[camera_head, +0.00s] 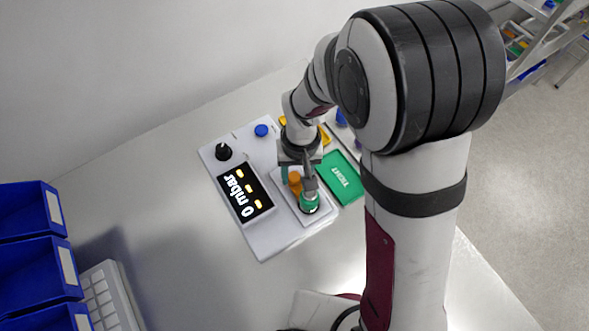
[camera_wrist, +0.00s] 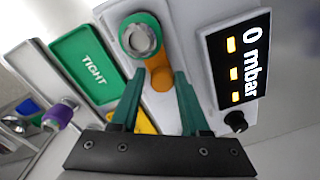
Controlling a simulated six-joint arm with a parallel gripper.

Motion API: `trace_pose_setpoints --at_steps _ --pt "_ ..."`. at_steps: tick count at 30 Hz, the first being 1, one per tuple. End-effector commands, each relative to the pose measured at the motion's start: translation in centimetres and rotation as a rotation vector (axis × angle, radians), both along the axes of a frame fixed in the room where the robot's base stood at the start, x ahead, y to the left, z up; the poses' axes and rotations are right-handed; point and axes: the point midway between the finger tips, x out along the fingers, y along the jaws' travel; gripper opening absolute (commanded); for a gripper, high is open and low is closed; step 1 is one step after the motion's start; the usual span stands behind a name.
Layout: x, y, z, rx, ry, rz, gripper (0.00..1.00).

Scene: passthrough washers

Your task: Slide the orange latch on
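The orange latch (camera_head: 294,183) is a short rounded bar beside the green ring fitting (camera_head: 309,201) on a white device. In the wrist view the latch (camera_wrist: 160,76) shows just below the green-rimmed fitting (camera_wrist: 141,38), which has a metallic centre. My gripper (camera_head: 310,183) points down over the device, close to the latch. In the wrist view its two green fingers (camera_wrist: 157,82) are apart, with the latch seen between and beyond their tips. I cannot tell whether either finger touches it. The gripper partly hides the latch in the head view.
The device's display (camera_head: 245,192) reads 0 mbar, with a black knob (camera_head: 223,151) and a blue button (camera_head: 261,130) nearby. A green tray marked TIGHT (camera_head: 342,176) lies right of the gripper. Blue bins (camera_head: 36,262) stand at the left.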

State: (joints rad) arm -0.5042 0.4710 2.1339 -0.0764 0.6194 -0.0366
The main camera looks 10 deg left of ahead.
Motion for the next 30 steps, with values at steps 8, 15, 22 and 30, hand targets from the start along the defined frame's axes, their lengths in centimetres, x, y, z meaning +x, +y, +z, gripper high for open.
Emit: trace_pose_setpoints --at_steps 8,15,22,30 --pt "0.1 0.1 0.0 0.002 -0.002 0.001 0.67" --pt "0.2 0.1 1.4 0.003 -0.006 0.002 0.67" --pt "0.3 -0.2 8.2 0.006 -0.011 0.0 0.67" --pt "0.4 -0.5 14.7 0.003 -0.005 0.001 0.67"
